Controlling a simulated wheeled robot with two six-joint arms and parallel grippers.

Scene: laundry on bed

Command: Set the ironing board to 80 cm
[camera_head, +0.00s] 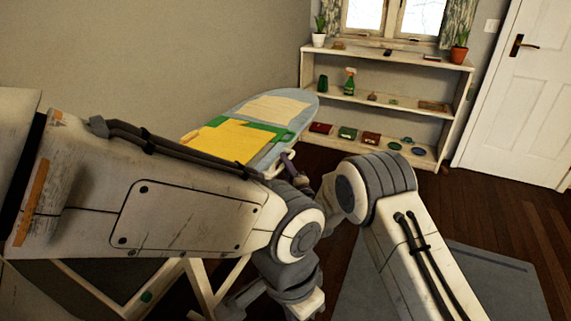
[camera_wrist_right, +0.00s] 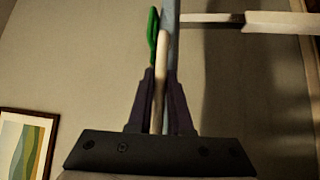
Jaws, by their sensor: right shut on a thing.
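The ironing board (camera_head: 302,98), with a blue-grey cover, stands left of centre in the head view. My left arm hides part of its near end and its underside. My right gripper (camera_head: 293,174) is at the board's right edge. In the right wrist view my right gripper (camera_wrist_right: 160,100) is shut on a thin pale bar (camera_wrist_right: 161,60) beside the board's edge-on, blue-grey side (camera_wrist_right: 173,50). I cannot tell for certain if this bar is a lever or part of the frame.
Yellow cloth (camera_head: 226,142) and green cloth (camera_head: 288,135) lie on the board. A white shelf (camera_head: 395,104) with plants and small items stands behind, beside a white door (camera_head: 522,95). A grey mat (camera_head: 480,285) lies at lower right. Dark floor between is clear.

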